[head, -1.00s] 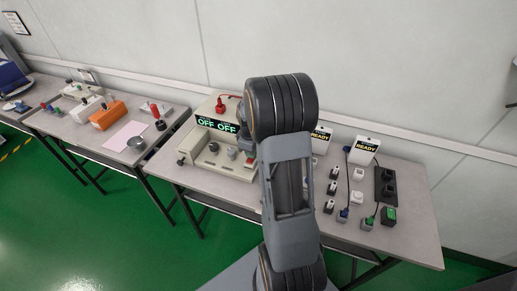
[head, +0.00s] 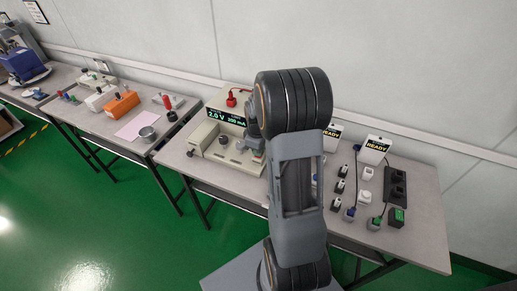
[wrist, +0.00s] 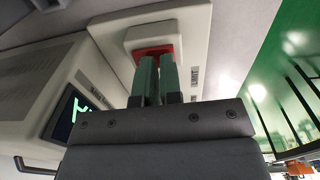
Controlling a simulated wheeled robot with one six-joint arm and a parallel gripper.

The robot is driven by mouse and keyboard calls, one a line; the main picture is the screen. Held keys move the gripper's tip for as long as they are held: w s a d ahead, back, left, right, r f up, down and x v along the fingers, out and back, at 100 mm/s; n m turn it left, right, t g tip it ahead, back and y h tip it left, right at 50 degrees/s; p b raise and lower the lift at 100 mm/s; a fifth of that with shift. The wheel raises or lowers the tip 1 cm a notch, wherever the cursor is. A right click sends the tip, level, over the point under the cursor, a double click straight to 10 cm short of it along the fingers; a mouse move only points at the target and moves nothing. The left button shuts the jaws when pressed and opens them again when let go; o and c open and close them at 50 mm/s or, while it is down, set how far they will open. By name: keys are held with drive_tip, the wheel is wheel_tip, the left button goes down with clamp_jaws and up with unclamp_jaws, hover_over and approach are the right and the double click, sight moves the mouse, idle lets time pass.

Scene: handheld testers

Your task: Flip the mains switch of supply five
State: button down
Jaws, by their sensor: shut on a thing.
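The beige power supply (head: 203,140) stands on the bench left of my arm. Its display (head: 226,117) is lit and reads 2.0 V and 200 mA. In the wrist view, the red mains switch (wrist: 152,51) sits in a pale raised frame on the supply's beige panel. The green fingers of my gripper (wrist: 158,60) are close together at the switch, shut on it, and they cover part of it. The supply's display (wrist: 72,112) is partly visible in the wrist view. In the head view, my arm hides part of the supply's right side.
A red plug-like part (head: 232,100) is on top of the supply. Right of my arm are two READY units (head: 376,149), small adapters and a dark power strip (head: 396,187). On the left bench are an orange device (head: 121,105) and a metal cup (head: 147,134).

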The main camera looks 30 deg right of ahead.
wheel_tip(320, 180, up, 14)
drive_tip(key=p, duration=0.3)
drive_tip(key=shift+a, duration=0.15)
drive_tip(key=shift+s, duration=0.1)
idle(0.3)
drive_tip(key=shift+r+t+h+b, duration=0.1)
drive_tip(key=shift+t+h+b, duration=0.2)
drive_tip(key=shift+h+b, duration=0.25)
drive_tip(key=f, duration=0.4)
drive_tip(key=d+f, duration=0.1)
drive_tip(key=f, duration=0.9)
drive_tip(key=shift+w+d, duration=0.25)
drive_tip(key=shift+w, duration=0.15)
